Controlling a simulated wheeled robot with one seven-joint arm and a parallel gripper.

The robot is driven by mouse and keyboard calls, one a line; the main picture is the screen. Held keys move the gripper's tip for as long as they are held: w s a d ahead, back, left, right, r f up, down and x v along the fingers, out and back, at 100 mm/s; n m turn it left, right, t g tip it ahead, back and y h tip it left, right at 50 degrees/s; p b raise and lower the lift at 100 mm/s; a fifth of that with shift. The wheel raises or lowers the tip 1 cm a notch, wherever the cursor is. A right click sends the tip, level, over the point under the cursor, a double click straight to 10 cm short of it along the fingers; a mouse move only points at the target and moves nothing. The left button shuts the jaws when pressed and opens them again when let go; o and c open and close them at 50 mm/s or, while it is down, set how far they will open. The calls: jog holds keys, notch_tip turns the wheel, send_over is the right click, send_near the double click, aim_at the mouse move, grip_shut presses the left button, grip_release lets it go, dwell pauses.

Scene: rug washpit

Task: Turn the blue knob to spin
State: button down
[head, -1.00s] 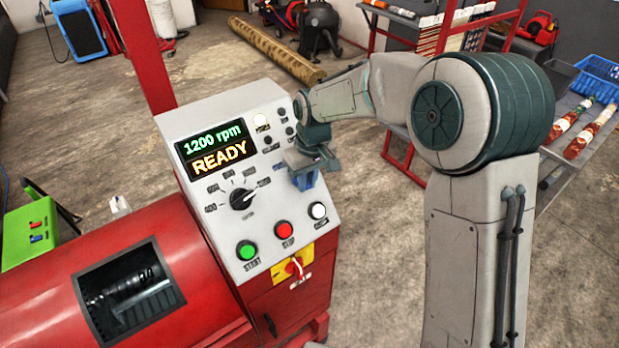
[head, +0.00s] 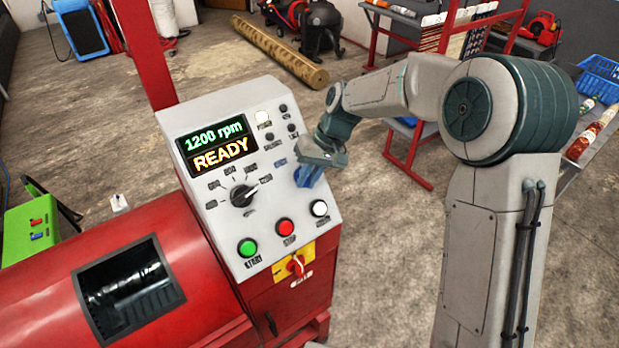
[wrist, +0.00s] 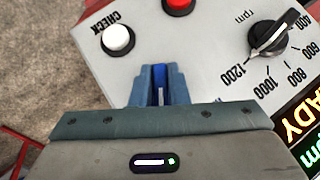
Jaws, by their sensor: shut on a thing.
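The blue knob (wrist: 158,82) shows in the wrist view as a strip of blue between my two fingers. My gripper (wrist: 158,74) is shut on it, and the fingers hide most of the knob. In the head view my gripper (head: 303,182) is at the right side of the sloped grey control panel (head: 215,215), its wrist turned at a slant. The knob's pointer cannot be seen. The display (head: 216,144) reads 1200 rpm and READY.
A black rpm dial (head: 243,195) points toward 1200. Below my gripper are a white CHECK button (head: 319,208), a red stop button (head: 286,227), a green start button (head: 247,248) and a red switch (head: 296,266). The red machine's open window (head: 127,288) is at lower left.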

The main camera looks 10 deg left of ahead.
jog(key=shift+w+a+r, duration=0.2)
jog(key=shift+w+r, duration=0.05)
jog(key=shift+r, duration=0.1)
jog(key=c, duration=1.4)
grip_release()
jog(key=shift+w+f, duration=0.15)
jog(key=shift+f, duration=0.1)
jog(key=shift+d, duration=0.1)
jog(key=b+v, duration=0.2)
jog(key=v, duration=1.2)
jog(key=shift+f, duration=0.1)
